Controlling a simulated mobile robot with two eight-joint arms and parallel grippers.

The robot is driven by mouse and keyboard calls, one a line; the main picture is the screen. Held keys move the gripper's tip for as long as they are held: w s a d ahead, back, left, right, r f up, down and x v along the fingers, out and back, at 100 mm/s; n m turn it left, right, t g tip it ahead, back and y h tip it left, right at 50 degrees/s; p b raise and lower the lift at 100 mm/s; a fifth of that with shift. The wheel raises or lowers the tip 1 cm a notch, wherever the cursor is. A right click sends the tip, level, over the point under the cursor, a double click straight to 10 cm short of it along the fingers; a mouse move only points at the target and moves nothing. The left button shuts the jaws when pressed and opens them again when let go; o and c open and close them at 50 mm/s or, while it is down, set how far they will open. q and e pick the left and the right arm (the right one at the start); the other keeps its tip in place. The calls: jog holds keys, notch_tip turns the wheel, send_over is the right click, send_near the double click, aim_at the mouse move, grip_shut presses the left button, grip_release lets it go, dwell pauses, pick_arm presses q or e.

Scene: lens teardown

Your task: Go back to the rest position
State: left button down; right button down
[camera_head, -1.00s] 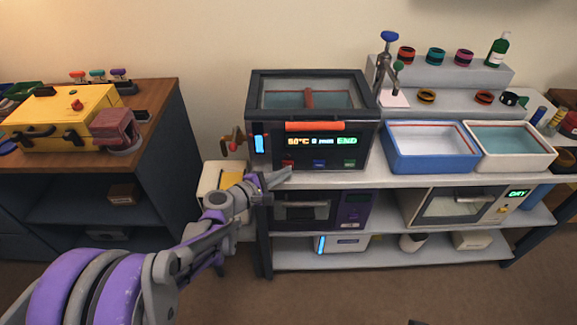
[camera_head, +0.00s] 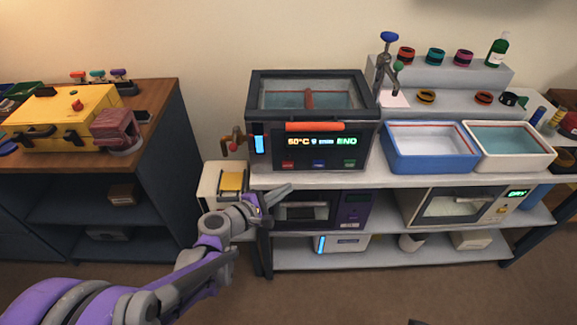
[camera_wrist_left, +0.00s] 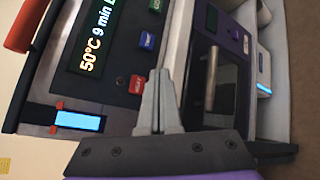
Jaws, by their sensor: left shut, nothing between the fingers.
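My left gripper (camera_head: 281,193) is shut and empty. In the head view it is in front of the shelf unit, just below the front edge of its top and near the left end of the dark oven. In the left wrist view its closed fingers (camera_wrist_left: 159,95) point at the front of the bath machine (camera_wrist_left: 125,75), near a red and a blue button. The bath machine (camera_head: 262,144) also stands on the top shelf in the head view, with a lit display (camera_head: 321,141).
The dark oven (camera_head: 354,213) sits on the middle shelf, close to the left gripper. A white oven (camera_head: 455,204) is to its right. A blue tray (camera_head: 430,164) and a white tray (camera_head: 520,160) stand on top. A wooden-topped cabinet (camera_head: 165,95) is at the left. The floor between is clear.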

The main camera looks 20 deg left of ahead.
pick_arm(q)
jog(key=shift+s, duration=0.15)
dwell(0.3)
jog(key=s+d+f+m+g+y, duration=0.15)
jog(key=s+d+m+g, duration=0.3)
jog(key=s+m, duration=0.55)
jog(key=s+a+f+m+g+y, duration=0.2)
jog(key=s+a+m+y, duration=0.15)
jog(key=s, duration=0.45)
jog(key=s+a+f+m+g+y, duration=0.25)
jog(key=s+m, duration=0.25)
jog(key=s, duration=0.3)
notch_tip(320, 180, up, 14)
jog(key=w+a+p, duration=0.1)
jog(key=w+p, duration=0.1)
jog(key=p, duration=1)
jog(key=shift+w+f+t, duration=0.15)
jog(key=shift+w+t, duration=0.1)
jog(key=shift+t, duration=0.15)
jog(key=shift+s, duration=0.15)
